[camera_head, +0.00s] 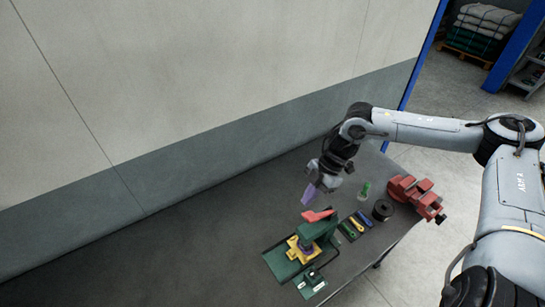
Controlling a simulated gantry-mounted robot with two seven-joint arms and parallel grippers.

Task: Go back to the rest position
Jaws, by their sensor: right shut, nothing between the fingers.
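My right gripper (309,192) is above the dark workbench (228,218), pointing down and to the left. It is shut, and a flat purple shape shows at its tip, too small to make out clearly. It is apart from the green fixture (283,262) below it, which carries a yellow part (294,250) and a red-handled green press (318,228). My left gripper is not in view.
On the bench's right side are a red vise (413,193), a black spool (383,210), a small green bottle (365,189) and several hand tools (354,226). A grey wall (200,165) stands behind. The bench's left part is clear.

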